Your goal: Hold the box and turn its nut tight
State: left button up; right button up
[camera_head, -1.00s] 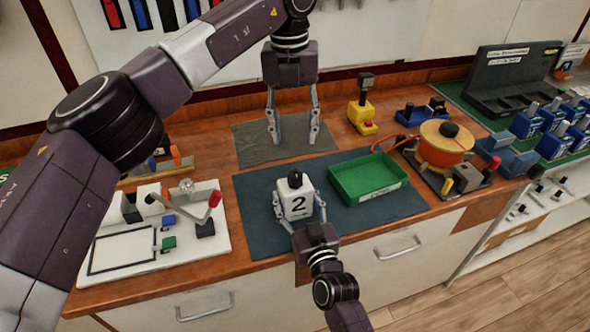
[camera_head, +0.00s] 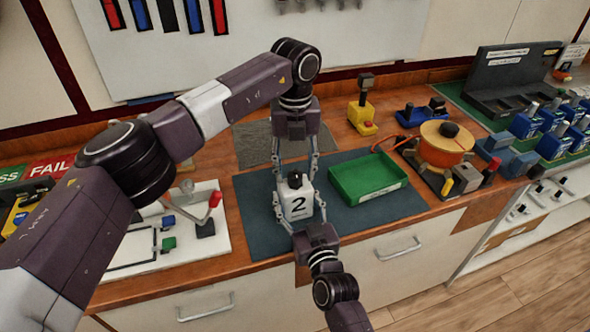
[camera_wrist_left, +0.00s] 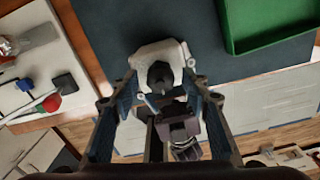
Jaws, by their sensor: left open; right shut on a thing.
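The white box (camera_head: 298,208) marked "2" stands upright on the dark mat (camera_head: 350,212). Its black nut (camera_head: 295,180) is on top; it also shows in the left wrist view (camera_wrist_left: 160,74). My right gripper (camera_head: 297,217) comes from the front and is shut on the box, one finger at each side. My left gripper (camera_head: 295,178) points down from above and behind the box, its open fingers on either side of the nut. In the left wrist view the nut lies between the spread fingers, and I cannot tell contact.
A green tray (camera_head: 368,180) sits right of the box. A white board (camera_head: 205,253) with a red-knobbed lever is at the left. An orange round device (camera_head: 443,148) and a yellow switch (camera_head: 362,116) stand farther right. The grey mat (camera_head: 252,146) behind is bare.

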pick_arm(q)
jog(key=shift+f, duration=0.2)
jog(key=shift+c, duration=0.2)
jog(key=c, duration=1.1)
